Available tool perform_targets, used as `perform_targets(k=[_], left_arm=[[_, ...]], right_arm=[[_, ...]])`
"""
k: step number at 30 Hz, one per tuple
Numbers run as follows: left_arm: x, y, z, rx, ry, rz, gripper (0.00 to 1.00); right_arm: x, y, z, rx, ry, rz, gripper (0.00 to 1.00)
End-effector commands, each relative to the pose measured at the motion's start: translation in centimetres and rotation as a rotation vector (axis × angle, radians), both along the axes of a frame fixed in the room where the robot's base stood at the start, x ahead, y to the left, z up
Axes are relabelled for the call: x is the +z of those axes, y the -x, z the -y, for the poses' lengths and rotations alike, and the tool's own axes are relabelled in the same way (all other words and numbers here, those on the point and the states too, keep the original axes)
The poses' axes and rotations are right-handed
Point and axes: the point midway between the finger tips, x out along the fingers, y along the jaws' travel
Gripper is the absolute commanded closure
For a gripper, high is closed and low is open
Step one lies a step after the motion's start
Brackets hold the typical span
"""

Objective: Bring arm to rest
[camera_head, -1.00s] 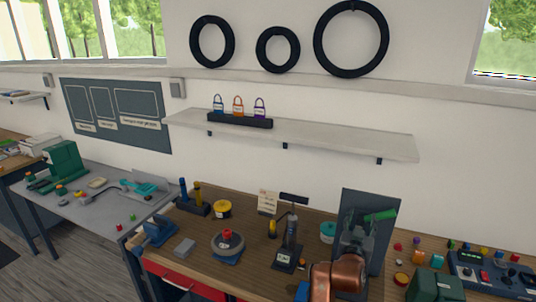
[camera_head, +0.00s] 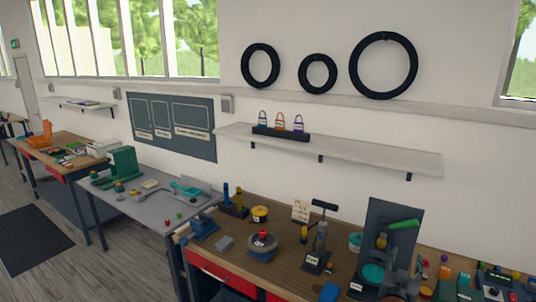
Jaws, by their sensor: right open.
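My right gripper (camera_head: 400,280) shows low at the right, in front of the dark upright panel (camera_head: 408,212) on the wooden workbench (camera_head: 283,262). It is dark grey, its jaws are open, and I see nothing held in it. The picture's bottom edge cuts off the rest of the right arm. Its exact gap to the bench items behind it is hard to tell. My left gripper is not in view.
Near the gripper stand a green-handled tool (camera_head: 404,224), a teal round item (camera_head: 373,273) and a black pump-like tool (camera_head: 320,240). A grey table (camera_head: 145,208) stands left. A wall shelf (camera_head: 350,152) holds several padlocks. Floor (camera_head: 110,270) is open at lower left.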

Motion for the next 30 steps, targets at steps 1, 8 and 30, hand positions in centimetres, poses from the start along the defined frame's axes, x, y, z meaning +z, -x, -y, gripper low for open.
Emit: perform_targets(k=[1,8,30], left_arm=[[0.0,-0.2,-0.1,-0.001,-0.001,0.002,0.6],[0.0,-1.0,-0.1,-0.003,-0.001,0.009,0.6],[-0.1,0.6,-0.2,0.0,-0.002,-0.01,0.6]], right_arm=[[-0.9,0.3,0.2,0.0,-0.001,-0.016,0.56],[-5.6,2.5,1.2,0.006,-0.017,-0.1,0.56],[-36.1,29.4,-2.5,0.262,-0.18,-0.871,0.56]])
